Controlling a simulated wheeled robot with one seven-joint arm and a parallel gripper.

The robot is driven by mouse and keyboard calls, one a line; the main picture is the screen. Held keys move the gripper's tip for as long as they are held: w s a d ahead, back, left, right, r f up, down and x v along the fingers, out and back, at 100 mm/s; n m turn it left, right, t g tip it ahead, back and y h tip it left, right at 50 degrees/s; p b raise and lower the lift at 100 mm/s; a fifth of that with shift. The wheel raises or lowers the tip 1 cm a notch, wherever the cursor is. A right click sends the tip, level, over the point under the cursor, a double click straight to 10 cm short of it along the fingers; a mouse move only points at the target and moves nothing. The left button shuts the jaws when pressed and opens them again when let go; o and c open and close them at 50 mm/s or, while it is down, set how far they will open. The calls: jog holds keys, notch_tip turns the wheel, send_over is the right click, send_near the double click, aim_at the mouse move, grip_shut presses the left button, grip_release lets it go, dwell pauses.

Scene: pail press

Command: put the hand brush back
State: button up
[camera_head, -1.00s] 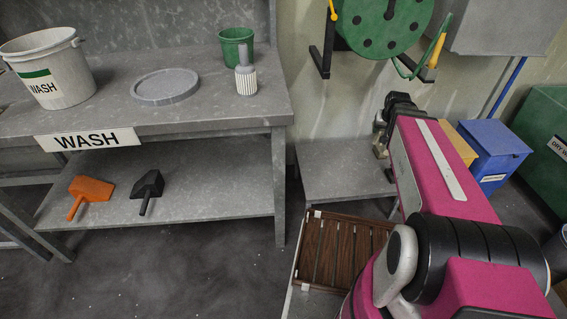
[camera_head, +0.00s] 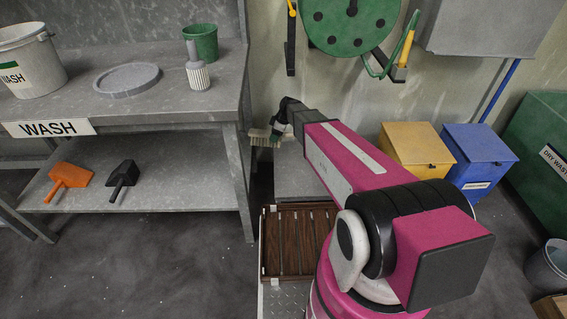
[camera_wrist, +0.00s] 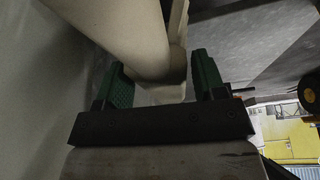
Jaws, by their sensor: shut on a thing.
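The hand brush (camera_head: 262,138), with pale bristles, shows at the end of my arm in the head view, beside the right end of the wash bench. My gripper (camera_head: 278,131) is small and dark there, and its fingers are hard to make out. In the wrist view, my gripper (camera_wrist: 163,88) has two green fingers shut on the pale brush (camera_wrist: 152,62), which fills the gap between them. The brush's far end runs out of the top of that view. It is held up off any surface, as far as I can tell.
Orange (camera_head: 72,175) and black (camera_head: 123,175) scoops lie below. Yellow (camera_head: 416,147) and blue (camera_head: 478,155) bins stand right.

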jog(key=shift+w+a+f+n+g, duration=0.2)
jog(key=shift+a+f+n, duration=0.25)
jog(key=shift+a+f, duration=0.15)
jog(key=shift+w+a+f+n+g, duration=0.2)
jog(key=shift+a+f+n, duration=0.3)
jog(key=shift+a, duration=0.1)
jog(key=shift+d+f, duration=0.1)
jog(key=shift+f, duration=0.15)
jog(key=shift+d+f, duration=5.35)
jog(key=shift+d, duration=0.25)
jog(key=shift+w+f, duration=0.1)
jog(key=shift+f, duration=0.05)
jog(key=o, duration=0.9)
